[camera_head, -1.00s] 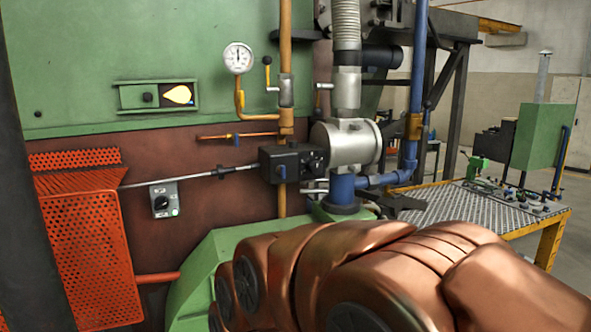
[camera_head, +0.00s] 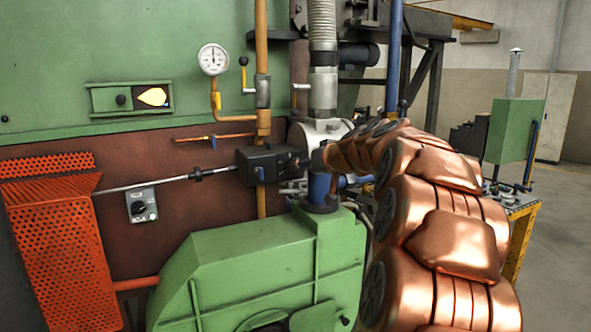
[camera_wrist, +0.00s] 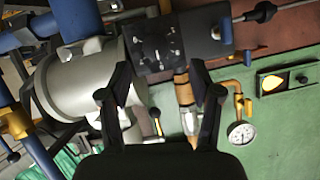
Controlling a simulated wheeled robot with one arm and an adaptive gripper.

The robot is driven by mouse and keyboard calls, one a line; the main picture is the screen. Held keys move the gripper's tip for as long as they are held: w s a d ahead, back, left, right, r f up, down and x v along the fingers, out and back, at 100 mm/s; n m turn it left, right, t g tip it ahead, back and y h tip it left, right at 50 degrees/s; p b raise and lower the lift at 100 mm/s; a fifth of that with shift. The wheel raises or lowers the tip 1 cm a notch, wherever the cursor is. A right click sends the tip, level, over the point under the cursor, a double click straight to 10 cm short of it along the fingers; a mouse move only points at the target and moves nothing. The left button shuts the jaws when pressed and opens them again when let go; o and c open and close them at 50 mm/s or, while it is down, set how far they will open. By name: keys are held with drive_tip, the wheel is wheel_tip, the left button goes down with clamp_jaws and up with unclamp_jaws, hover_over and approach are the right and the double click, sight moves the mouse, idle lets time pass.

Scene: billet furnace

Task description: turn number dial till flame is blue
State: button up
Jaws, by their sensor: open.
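The flame (camera_head: 153,97) shows yellow in the small window of the green furnace wall. It also shows yellow in the wrist view (camera_wrist: 301,78). A black box (camera_head: 262,165) sits beside the silver valve body. No contact with the dial shows. In the head view my copper arm reaches toward the valve and hides much of it.
A grey switch box (camera_head: 141,204) with a black knob is on the brown wall. A pressure gauge (camera_head: 213,59) and yellow pipe (camera_head: 261,100) stand above the black box. A green housing (camera_head: 260,265) fills the space below. Red mesh guard (camera_head: 60,240) stands at left.

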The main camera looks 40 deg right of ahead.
drive_tip(key=shift+d+p+x, duration=0.2)
drive_tip(key=shift+p+x, duration=0.4)
drive_tip(key=shift+x, duration=1.35)
drive_tip(key=shift+d+p+x, duration=0.2)
drive_tip(key=shift+p+x, duration=0.35)
drive_tip(key=shift+x, duration=1.4)
drive_tip(key=shift+r, duration=0.1)
drive_tip(key=c, duration=1.1)
